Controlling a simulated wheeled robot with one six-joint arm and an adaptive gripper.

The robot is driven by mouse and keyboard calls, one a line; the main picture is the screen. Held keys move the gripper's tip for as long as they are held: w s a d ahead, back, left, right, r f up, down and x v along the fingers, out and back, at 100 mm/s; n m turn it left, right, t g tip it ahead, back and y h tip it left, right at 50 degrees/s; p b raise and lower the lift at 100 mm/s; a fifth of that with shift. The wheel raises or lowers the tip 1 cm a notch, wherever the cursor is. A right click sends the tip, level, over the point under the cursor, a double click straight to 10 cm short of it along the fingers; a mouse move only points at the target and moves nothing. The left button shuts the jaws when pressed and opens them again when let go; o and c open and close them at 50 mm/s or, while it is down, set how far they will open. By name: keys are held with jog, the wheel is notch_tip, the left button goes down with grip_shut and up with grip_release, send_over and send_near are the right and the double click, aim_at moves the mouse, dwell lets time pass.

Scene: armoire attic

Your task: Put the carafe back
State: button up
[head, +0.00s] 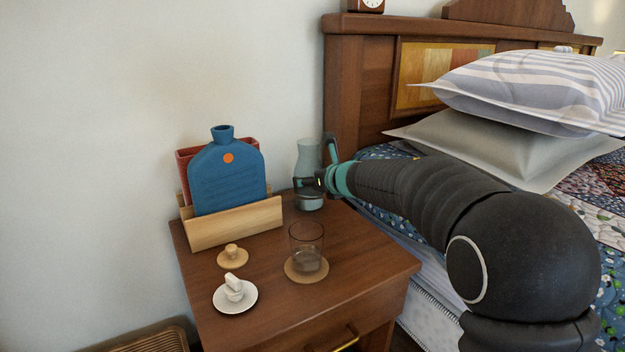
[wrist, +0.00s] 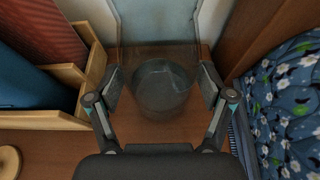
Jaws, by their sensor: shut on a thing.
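The glass carafe (head: 308,160) stands upright at the back right of the wooden nightstand (head: 260,320), close to the bed's headboard. It is clear, with liquid in its lower part. My gripper (head: 319,184) reaches in from the right at the carafe's side. In the wrist view the carafe (wrist: 160,85) is between the two fingers of my gripper (wrist: 162,88), which is shut on it. I cannot tell whether its base touches the nightstand top. A drinking glass (head: 306,245) stands on a round coaster (head: 306,270) nearer the front.
A wooden holder (head: 235,224) with a blue hot-water bottle (head: 228,178) and a red item stands left of the carafe. A small wooden knobbed lid (head: 232,257) and a white saucer (head: 235,298) lie in front. The bed with pillows (head: 530,90) is at the right.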

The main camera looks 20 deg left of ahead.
jog(key=o, duration=1.7)
jog(key=shift+r, duration=0.15)
jog(key=v, duration=1.2)
jog(key=shift+w+d, duration=0.1)
